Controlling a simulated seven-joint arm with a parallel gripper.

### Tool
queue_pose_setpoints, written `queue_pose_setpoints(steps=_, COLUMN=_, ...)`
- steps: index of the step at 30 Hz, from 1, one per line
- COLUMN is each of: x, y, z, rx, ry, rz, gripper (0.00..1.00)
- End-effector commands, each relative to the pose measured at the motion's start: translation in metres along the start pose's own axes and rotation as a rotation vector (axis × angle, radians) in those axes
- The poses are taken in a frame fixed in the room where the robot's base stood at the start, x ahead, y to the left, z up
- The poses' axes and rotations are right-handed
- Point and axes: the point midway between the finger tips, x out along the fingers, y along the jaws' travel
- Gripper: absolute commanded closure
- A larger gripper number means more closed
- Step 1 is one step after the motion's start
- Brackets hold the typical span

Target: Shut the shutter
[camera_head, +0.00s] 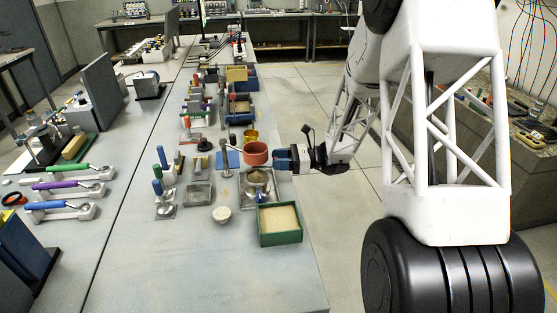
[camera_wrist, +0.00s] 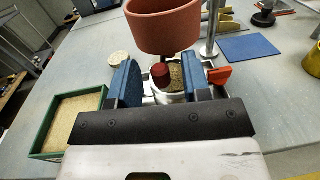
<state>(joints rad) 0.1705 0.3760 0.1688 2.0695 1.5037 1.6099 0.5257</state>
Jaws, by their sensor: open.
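A terracotta funnel-like bowl (camera_head: 256,153) is held above a metal container of sand (camera_head: 257,180) near the table's right edge. In the wrist view the bowl (camera_wrist: 163,25) is at the top, with the sand container (camera_wrist: 176,80) under it. A dark red knob (camera_wrist: 160,74) shows below the bowl, between my fingers. An orange-red tab (camera_wrist: 219,76) sticks out just right of my right finger. I cannot tell which of these belongs to the shutter, or its position. My gripper (camera_wrist: 164,82) is open, its blue fingers either side of the knob, with no clear contact. It also shows in the head view (camera_head: 287,158).
A metal post (camera_wrist: 212,30) rises beside the bowl. A blue mat (camera_wrist: 249,47) lies beyond. Tools crowd the left; the front table surface is clear.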

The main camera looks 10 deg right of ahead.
Motion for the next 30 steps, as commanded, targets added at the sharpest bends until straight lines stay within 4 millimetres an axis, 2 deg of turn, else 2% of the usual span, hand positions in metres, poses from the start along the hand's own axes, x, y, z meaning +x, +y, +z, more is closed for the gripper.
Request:
queue_pose_setpoints(steps=11, x=0.0024, y=0.0, z=-0.0001, rx=0.0, ry=0.0, rz=-0.001, gripper=0.57)
queue_pose_setpoints(steps=19, x=0.0024, y=0.0, z=-0.0001, rx=0.0, ry=0.0, rz=-0.001, gripper=0.99)
queue_pose_setpoints(steps=30, x=0.0023, y=0.0013, z=0.0002, rx=0.0, ry=0.0, rz=-0.021, gripper=1.0)
